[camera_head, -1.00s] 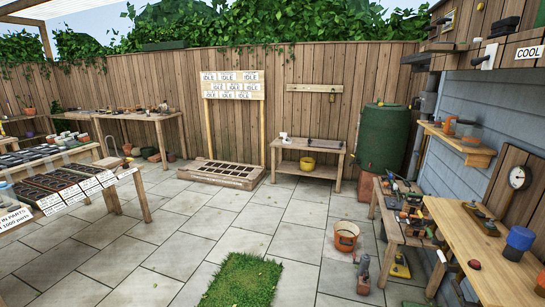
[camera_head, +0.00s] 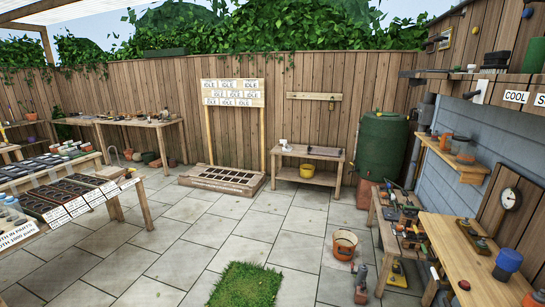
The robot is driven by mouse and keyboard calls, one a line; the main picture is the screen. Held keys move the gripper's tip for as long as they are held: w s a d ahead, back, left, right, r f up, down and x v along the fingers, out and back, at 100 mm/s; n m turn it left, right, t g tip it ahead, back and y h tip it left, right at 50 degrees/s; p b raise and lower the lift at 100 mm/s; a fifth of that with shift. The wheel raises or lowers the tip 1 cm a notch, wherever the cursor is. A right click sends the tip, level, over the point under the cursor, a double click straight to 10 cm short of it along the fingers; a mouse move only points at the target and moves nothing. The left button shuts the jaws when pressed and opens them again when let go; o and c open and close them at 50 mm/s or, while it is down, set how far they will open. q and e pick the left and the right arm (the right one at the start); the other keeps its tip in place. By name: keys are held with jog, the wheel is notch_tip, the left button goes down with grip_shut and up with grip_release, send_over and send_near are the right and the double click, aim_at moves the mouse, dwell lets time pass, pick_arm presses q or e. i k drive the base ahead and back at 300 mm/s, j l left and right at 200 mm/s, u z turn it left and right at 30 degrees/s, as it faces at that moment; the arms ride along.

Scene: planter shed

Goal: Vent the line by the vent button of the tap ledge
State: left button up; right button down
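A wooden ledge (camera_head: 462,255) at the lower right carries brass tap-like fittings (camera_head: 482,244), a small red knob or button (camera_head: 464,285) at its near left and a blue-topped cylinder (camera_head: 508,261). A round white gauge (camera_head: 509,198) is on the board behind it. This looks like the tap ledge, but no label on it is readable. Whether the red knob is the vent button I cannot tell. A board on the back fence (camera_head: 302,97) also bears a small brass tap-like fitting (camera_head: 331,104). Neither of my grippers shows in the head view.
A cluttered low bench (camera_head: 393,215) adjoins the ledge's far end. An orange pot (camera_head: 345,244) and a grey tool (camera_head: 361,285) stand on the paving nearby. A grass patch (camera_head: 245,286) lies at front centre. The middle paving is open. Shelves line the right wall.

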aim_at(464, 284)
jog(key=z, duration=2)
